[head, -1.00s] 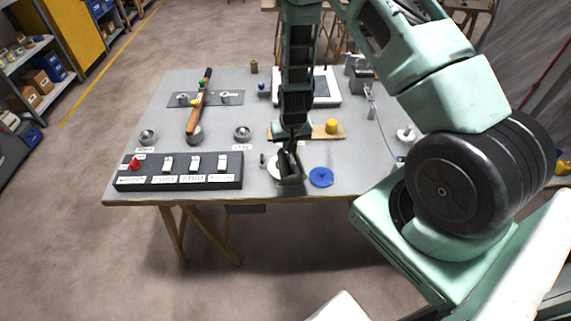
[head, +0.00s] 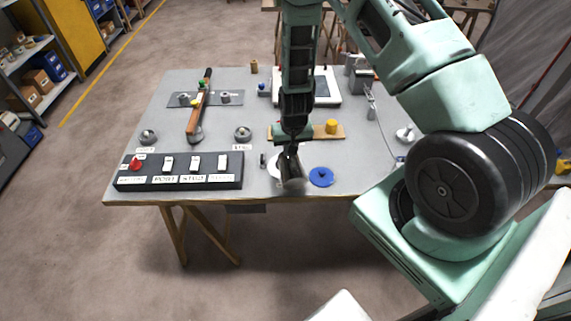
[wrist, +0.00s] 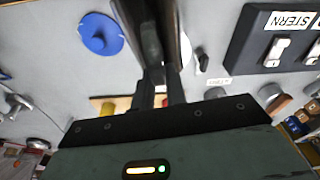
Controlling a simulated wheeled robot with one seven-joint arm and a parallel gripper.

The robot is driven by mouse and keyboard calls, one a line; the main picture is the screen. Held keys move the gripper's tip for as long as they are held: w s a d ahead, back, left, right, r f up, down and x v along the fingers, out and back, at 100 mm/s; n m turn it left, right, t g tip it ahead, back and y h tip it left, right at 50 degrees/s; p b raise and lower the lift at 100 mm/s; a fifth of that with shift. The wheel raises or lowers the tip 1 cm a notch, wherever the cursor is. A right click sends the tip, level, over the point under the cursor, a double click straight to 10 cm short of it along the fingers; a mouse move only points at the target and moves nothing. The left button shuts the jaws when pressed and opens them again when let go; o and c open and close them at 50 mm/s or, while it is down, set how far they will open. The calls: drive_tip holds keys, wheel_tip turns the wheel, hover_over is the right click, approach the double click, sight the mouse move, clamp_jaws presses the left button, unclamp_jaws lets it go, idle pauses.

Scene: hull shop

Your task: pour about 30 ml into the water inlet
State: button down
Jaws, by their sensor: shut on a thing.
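My gripper (head: 290,145) points down over the near middle of the grey workbench. It is shut on a dark grey metal vessel (head: 293,180); in the wrist view the fingers (wrist: 160,82) close on its narrow dark handle part. The vessel looks tilted, and its inside and contents are hidden. A white round piece (head: 274,166) shows partly behind the vessel; I cannot tell whether it is the water inlet. A blue disc with a knob (head: 321,177) lies flat just right of the vessel and also shows in the wrist view (wrist: 101,34).
A black switch panel (head: 180,182) with a red knob stands at the front left of the bench. A board with a yellow cylinder (head: 331,127) lies behind my gripper. A wooden-handled lever (head: 199,105) rises at left. The bench's front right is mostly clear.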

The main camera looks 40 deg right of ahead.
sight(293, 159)
drive_tip(key=shift+w+r+p, duration=0.1)
drive_tip(key=shift+w+p, duration=0.1)
drive_tip(key=shift+p, duration=0.1)
idle(1.0)
drive_tip(key=shift+s+a+f+b, duration=0.1)
drive_tip(key=shift+s+f+b, duration=0.15)
drive_tip(key=shift+s+b, duration=0.15)
drive_tip(key=shift+s+a+r+t+h+b, duration=0.2)
drive_tip(key=shift+s+r+t+h+b, duration=0.3)
drive_tip(key=shift+t+b, duration=0.4)
drive_tip(key=shift+s+a+f+t+b, duration=0.15)
drive_tip(key=shift+s+t+b, duration=0.35)
drive_tip(key=shift+b, duration=0.5)
drive_tip(key=shift+s+a+r+t+b, duration=0.1)
drive_tip(key=shift+s+r+t+b, duration=0.1)
drive_tip(key=shift+r+t+b, duration=0.15)
drive_tip(key=shift+r, duration=0.25)
drive_tip(key=shift+s+a+t+h+b, duration=0.1)
drive_tip(key=shift+s+t+h+b, duration=0.1)
drive_tip(key=shift+t+h+b, duration=0.4)
drive_tip(key=shift+s+b, duration=0.1)
drive_tip(key=shift+b, duration=0.35)
